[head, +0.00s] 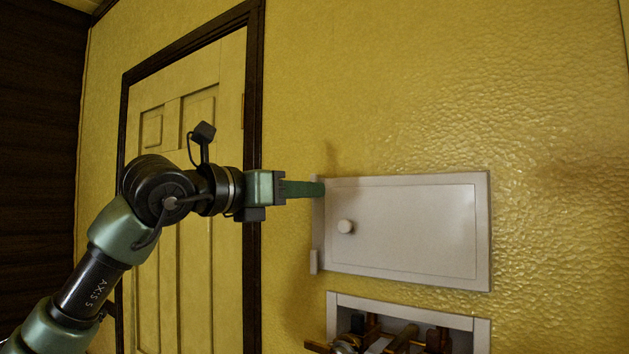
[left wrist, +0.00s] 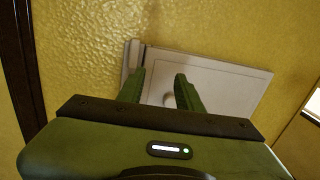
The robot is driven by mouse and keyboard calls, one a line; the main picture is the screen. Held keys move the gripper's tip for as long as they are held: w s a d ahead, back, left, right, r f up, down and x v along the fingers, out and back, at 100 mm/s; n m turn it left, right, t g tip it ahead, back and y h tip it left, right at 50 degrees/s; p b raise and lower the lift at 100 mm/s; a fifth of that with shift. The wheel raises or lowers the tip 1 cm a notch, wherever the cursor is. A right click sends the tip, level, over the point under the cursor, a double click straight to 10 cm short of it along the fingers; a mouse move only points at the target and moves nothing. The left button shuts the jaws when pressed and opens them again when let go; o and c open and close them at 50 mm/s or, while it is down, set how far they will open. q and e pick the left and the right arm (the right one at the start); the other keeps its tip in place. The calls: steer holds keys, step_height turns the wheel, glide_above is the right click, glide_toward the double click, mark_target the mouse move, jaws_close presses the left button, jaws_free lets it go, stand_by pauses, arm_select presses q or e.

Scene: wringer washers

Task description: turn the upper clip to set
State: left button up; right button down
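A pale grey panel (head: 420,225) with a round knob (head: 345,227) is on the yellow wall; it also shows in the left wrist view (left wrist: 225,90). A small pale clip (head: 314,262) stands at the lower part of its left edge. The upper clip is at the upper left edge, largely hidden by my fingers, so its angle is unclear. My left gripper (head: 320,188) reaches the panel's upper left corner; whether it touches is unclear. In the left wrist view its two green fingers (left wrist: 160,72) are apart, with nothing clearly held between them. My right gripper is out of view.
Below the panel is an open pale-framed recess (head: 405,308) with brown and dark parts inside. A yellow panelled door (head: 180,230) in a dark frame is behind my left arm. The wall right of the panel is bare.

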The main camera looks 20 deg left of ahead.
mark_target(312, 179)
arm_select(q)
steer(key=a+r+n+t+y, duration=0.1)
steer(key=a+r+y, duration=0.1)
steer(key=a, duration=0.2)
steer(key=p+x, duration=0.4)
steer(key=x, duration=0.3)
steer(key=shift+w+d+r, duration=0.15)
steer(key=shift+w+d, duration=0.05)
steer(key=c, duration=0.6)
jaws_close()
